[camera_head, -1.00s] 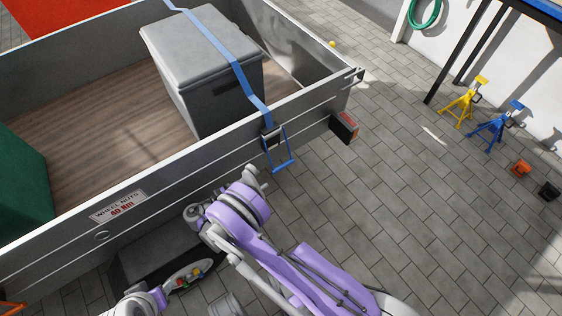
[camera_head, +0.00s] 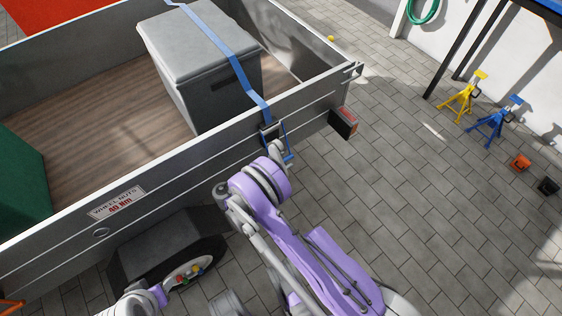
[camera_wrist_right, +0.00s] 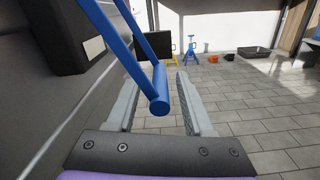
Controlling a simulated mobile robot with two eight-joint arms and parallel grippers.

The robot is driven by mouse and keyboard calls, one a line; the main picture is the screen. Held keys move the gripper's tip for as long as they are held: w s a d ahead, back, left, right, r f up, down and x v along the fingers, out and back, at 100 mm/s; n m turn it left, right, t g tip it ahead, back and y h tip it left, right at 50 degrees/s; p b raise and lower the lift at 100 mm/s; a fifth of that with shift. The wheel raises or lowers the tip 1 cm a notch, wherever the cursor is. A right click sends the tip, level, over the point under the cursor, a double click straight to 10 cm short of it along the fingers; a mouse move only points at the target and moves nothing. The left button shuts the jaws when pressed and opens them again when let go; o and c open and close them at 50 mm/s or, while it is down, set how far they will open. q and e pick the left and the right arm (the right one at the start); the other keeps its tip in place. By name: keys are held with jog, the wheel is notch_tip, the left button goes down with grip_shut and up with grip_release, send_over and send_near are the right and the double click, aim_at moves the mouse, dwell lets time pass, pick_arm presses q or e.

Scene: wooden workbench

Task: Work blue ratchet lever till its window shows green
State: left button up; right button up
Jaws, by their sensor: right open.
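The blue ratchet lever (camera_head: 284,135) hangs on the outer face of the trailer's side wall, below the blue strap (camera_head: 242,80). In the right wrist view its two blue arms come down from the upper left to a round crossbar (camera_wrist_right: 160,92). My right gripper (camera_head: 281,155) is at the lever's lower end, partly hidden behind my own arm. In the wrist view this gripper (camera_wrist_right: 157,78) is open, with the crossbar between its fingers and no clear grip on it. The lever's window cannot be made out.
The strap runs over a grey lidded box (camera_head: 205,65) in the trailer. A dark lamp block (camera_head: 343,122) sits right of the lever. A wheel (camera_head: 195,265) is below the wall. Yellow (camera_head: 462,98) and blue (camera_head: 497,122) stands are far right; the paving between is clear.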

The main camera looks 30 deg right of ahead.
grip_shut()
dwell(1.3)
